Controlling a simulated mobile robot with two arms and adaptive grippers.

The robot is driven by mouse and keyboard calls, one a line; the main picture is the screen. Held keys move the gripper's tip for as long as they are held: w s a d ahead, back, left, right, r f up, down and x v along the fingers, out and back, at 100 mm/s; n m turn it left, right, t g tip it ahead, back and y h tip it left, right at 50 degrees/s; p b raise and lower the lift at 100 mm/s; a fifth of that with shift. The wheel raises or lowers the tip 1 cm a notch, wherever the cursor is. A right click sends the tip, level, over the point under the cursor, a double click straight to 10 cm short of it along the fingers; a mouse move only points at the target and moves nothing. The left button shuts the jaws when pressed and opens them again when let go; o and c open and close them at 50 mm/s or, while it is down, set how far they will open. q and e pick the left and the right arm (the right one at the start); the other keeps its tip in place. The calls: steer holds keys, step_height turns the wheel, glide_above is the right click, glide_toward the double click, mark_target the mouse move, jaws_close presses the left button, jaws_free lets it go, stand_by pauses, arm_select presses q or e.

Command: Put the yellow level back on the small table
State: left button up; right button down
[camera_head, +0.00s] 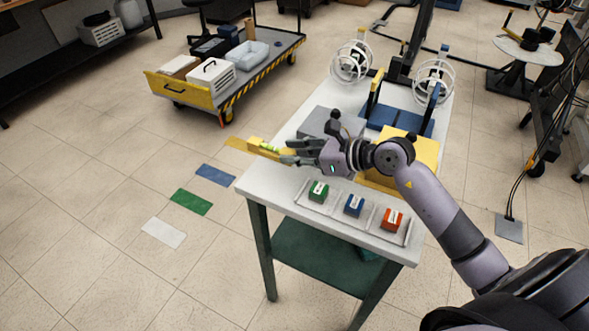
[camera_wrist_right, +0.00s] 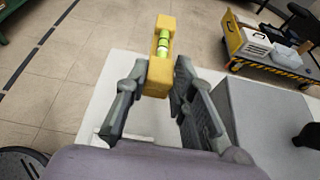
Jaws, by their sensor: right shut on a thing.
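The yellow level (camera_head: 264,148), with a green vial, is in my right gripper (camera_head: 284,154). The gripper is shut on one end of it, and the other end points away. In the right wrist view the level (camera_wrist_right: 162,50) sits between the two fingers (camera_wrist_right: 157,78). It is held at the left edge of the white-topped table (camera_head: 270,184), partly out past the edge in the head view. I cannot tell how high above the top it is. My left gripper is not in view.
A clear tray on the table holds green (camera_head: 318,191), blue (camera_head: 353,205) and red (camera_head: 391,220) blocks. A grey box (camera_head: 318,121), yellow box (camera_head: 425,150) and coil stand (camera_head: 399,118) are behind. A yellow cart (camera_head: 185,95) stands back left. A small round table (camera_head: 535,51) is far right.

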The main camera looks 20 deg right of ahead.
mark_target(295, 180)
steer(key=shift+f, duration=0.8)
step_height(295, 180, down, 4)
steer(key=shift+r, duration=0.25)
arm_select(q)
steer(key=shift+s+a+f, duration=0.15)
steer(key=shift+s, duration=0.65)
arm_select(e)
steer(key=shift+f, duration=0.25)
steer(key=shift+f, duration=0.15)
steer(key=c, duration=1.4)
jaws_free()
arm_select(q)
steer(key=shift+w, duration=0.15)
arm_select(e)
steer(key=shift+o, duration=0.2)
